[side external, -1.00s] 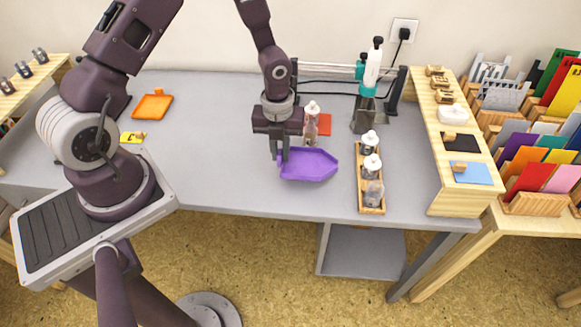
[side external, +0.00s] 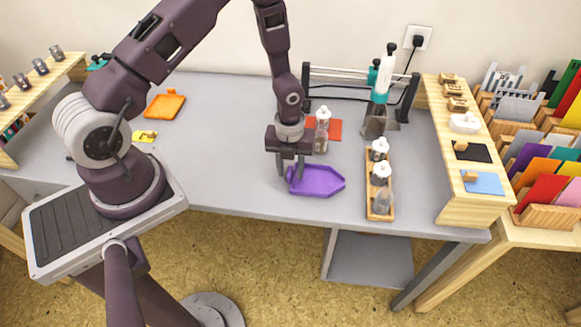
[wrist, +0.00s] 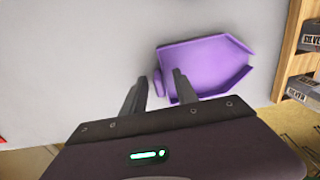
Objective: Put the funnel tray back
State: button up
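The funnel tray (side external: 318,181) is a shallow purple tray with a pointed right end. It appears to rest flat on the grey table near the front edge. The wrist view also shows the tray (wrist: 205,62), with a small tab at its left end. My gripper (wrist: 160,78) points down at that left end. Its two fingers are apart, one on each side of the tab, with visible space around it. In the side external view my gripper (side external: 287,171) covers part of the tray's left end.
A wooden rack of bottles (side external: 380,207) stands right of the tray. Behind are a clear bottle (side external: 322,130), a red pad (side external: 335,130) and a press (side external: 380,115). An orange tray (side external: 165,106) lies at back left. The table left of my gripper is mostly clear.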

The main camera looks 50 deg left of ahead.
jog(key=s+r+n+t+y, duration=0.15)
jog(key=r+n, duration=0.25)
jog(key=r, duration=0.5)
jog(key=s+r+n, duration=0.2)
jog(key=r+n, duration=0.1)
jog(key=r, duration=0.6)
jog(key=s+r+n+t+y, duration=0.15)
jog(key=r+n, duration=0.25)
jog(key=r, duration=0.5)
jog(key=s+d+r+n+t+h, duration=0.1)
jog(key=s+d+r+n, duration=0.1)
jog(key=s+r+n, duration=0.2)
jog(key=s+d+r+n+t+h, duration=0.1)
jog(key=s+r+n, duration=0.4)
jog(key=s+n, duration=0.5)
jog(key=shift+s+d+r+n+h, duration=0.25)
jog(key=shift+s+d+n+h, duration=0.15)
jog(key=shift+d+n, duration=0.5)
jog(key=shift+a, duration=0.15)
